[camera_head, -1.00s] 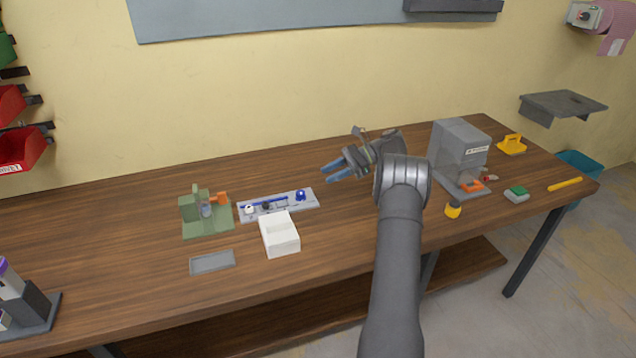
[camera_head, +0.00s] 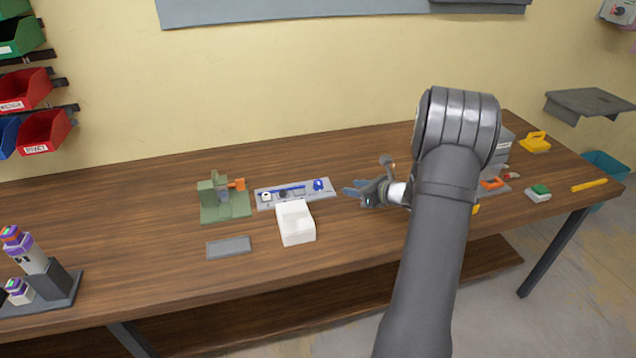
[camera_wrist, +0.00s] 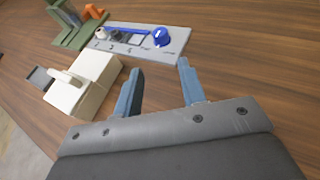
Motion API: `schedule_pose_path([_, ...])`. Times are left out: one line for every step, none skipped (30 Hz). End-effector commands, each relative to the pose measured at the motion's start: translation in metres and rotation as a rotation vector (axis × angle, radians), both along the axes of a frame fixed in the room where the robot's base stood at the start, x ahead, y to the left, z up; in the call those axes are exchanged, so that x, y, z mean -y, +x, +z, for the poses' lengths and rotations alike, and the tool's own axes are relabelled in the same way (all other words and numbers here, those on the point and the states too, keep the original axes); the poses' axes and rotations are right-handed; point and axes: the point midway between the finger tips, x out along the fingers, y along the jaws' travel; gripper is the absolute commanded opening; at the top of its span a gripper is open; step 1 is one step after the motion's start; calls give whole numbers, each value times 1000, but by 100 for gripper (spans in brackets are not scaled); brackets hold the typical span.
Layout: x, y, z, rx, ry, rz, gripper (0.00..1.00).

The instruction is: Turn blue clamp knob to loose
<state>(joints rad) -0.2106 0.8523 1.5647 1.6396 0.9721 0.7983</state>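The blue clamp knob (camera_head: 318,185) stands at the right end of a light grey fixture plate (camera_head: 264,204). In the wrist view the blue knob (camera_wrist: 162,37) is round with a ridge, and small markings beside it are too blurred to read. A blue bar (camera_wrist: 127,31) runs along the plate to its left. My gripper (camera_head: 350,190) is just right of the plate, apart from the knob. In the wrist view my gripper's blue fingers (camera_wrist: 158,80) are spread apart with nothing between them, and the knob lies ahead of them.

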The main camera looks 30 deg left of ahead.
Motion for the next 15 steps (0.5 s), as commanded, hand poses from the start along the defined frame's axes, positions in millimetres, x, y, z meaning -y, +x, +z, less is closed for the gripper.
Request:
schedule_pose_path([-5,1,-3,-1,0,2,37])
schedule_pose_path([-9,2,-4,0,0,2,37])
schedule_pose_path([-15,3,-6,0,1,4,37])
schedule_pose_path([-20,4,-9,-1,1,5,37])
schedule_pose_path([-26,5,-11,-1,0,6,37])
schedule_pose_path([-33,7,-14,0,0,5,37])
schedule_pose_path([-39,9,-17,0,0,5,37])
schedule_pose_path([-45,10,-20,-1,0,6,37])
schedule_pose_path([-53,12,-23,0,1,8,37])
schedule_pose_path([-59,14,-25,0,0,8,37])
schedule_pose_path([-65,16,-28,0,0,6,37])
schedule_pose_path([-73,18,-31,0,1,5,37])
schedule_pose_path([-79,19,-34,-1,1,7,37])
schedule_pose_path([-85,21,-36,0,1,6,37])
schedule_pose_path([-93,23,-40,0,0,6,37])
